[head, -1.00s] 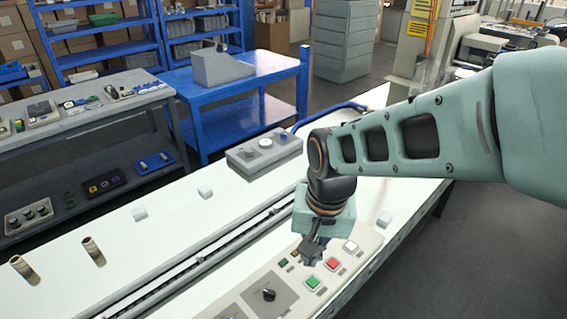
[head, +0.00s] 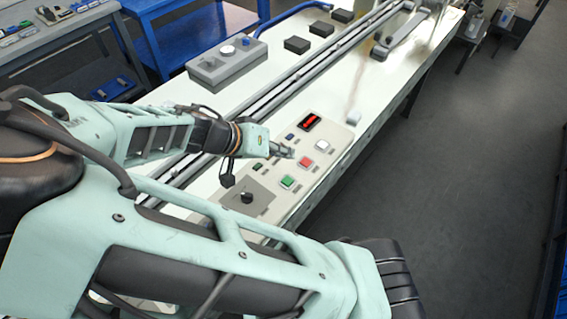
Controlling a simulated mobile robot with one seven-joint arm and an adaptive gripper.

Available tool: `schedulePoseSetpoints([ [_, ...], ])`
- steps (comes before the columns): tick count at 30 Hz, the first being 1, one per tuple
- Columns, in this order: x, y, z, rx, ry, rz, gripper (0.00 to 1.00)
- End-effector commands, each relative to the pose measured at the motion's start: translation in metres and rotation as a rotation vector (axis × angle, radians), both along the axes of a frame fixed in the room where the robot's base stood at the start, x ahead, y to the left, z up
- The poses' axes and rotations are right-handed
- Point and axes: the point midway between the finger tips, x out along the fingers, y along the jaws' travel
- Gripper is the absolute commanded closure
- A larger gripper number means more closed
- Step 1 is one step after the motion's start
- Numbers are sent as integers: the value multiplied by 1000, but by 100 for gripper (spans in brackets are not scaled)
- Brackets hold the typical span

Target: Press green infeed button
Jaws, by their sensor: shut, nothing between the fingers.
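The green button (head: 288,182) sits on a beige control panel (head: 262,218) on the white table, just below the red button (head: 306,162) in the picture. A white button (head: 322,145) is further up the panel. My gripper (head: 291,154) is shut and empty. Its tips are over the panel, left of the red button and above the green button in the picture. The green button is in plain view and the gripper appears apart from it; its exact height over the panel cannot be told.
A black knob (head: 247,197) stands on the panel left of the green button. A grey control box (head: 226,62) stands behind the conveyor rails (head: 295,72). A white block (head: 353,118) lies near the table edge. The floor (head: 450,200) at right is clear.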

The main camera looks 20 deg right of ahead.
Motion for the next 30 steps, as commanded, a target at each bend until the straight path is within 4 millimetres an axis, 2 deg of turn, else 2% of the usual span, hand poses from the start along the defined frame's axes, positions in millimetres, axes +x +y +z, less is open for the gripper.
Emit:
schedulePoseSetpoints([
  [16, 1, 1, -4, -6, -7, 2, 100],
  [30, 1, 1, -49, -4, -7, 3, 100],
])
